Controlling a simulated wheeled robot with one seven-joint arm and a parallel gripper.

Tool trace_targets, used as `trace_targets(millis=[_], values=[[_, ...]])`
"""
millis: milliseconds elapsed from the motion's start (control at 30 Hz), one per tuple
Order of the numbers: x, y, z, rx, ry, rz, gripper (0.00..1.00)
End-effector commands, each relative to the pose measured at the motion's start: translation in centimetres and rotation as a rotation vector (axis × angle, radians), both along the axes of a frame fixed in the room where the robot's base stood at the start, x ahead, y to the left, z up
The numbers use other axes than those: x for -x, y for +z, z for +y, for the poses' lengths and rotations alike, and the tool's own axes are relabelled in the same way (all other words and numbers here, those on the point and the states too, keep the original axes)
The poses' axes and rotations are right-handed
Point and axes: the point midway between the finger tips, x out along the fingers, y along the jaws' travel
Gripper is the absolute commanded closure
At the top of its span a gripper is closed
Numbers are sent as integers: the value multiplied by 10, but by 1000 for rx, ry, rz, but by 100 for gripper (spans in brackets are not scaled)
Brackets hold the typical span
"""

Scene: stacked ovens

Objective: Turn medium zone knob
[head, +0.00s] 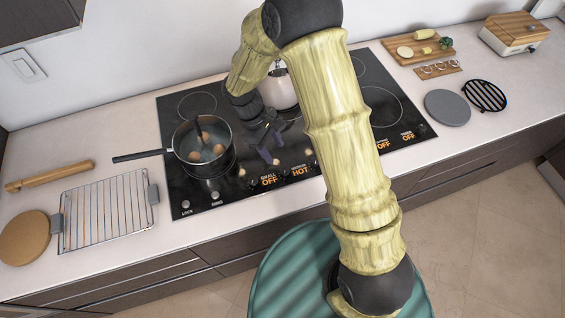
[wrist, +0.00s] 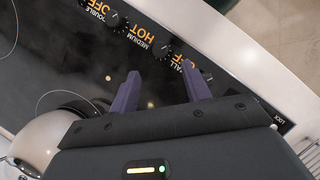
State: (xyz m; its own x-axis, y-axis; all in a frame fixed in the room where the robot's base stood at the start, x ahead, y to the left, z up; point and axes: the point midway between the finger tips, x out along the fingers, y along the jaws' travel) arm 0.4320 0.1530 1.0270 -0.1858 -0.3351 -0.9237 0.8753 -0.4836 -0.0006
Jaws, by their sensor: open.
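The black cooktop (head: 180,110) has a row of small knobs and lit labels along its front edge. In the wrist view the medium zone knob (wrist: 162,50) is a small dark knob beside the upside-down MEDIUM label, which reads HOT (wrist: 136,25). The HOT label (head: 300,171) also shows in the head view. My gripper (wrist: 160,70) is open and empty, its two purple fingers apart. In the wrist picture the knob appears just beyond the gap between the fingertips; contact cannot be told. In the head view my gripper (head: 275,151) hangs over the cooktop, behind the knob row.
A pot with eggs (head: 205,145) stands left of my gripper. A white kettle (head: 278,92) is close behind it and also shows in the wrist view (wrist: 48,145). Neighbouring knobs (wrist: 207,77) sit close on either side. A wire rack (head: 105,210) lies on the left counter.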

Motion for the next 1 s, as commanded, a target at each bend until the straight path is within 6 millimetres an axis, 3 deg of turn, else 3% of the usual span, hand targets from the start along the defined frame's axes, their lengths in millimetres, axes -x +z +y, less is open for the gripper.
trace_targets(millis=[400,567,833,1000], values=[[14,-64,-23,1,1,2,52],[16,-75,-27,1,0,0,52],[15,-77,-28,0,-1,0,52],[15,-76,-28,0,-1,0,84]])
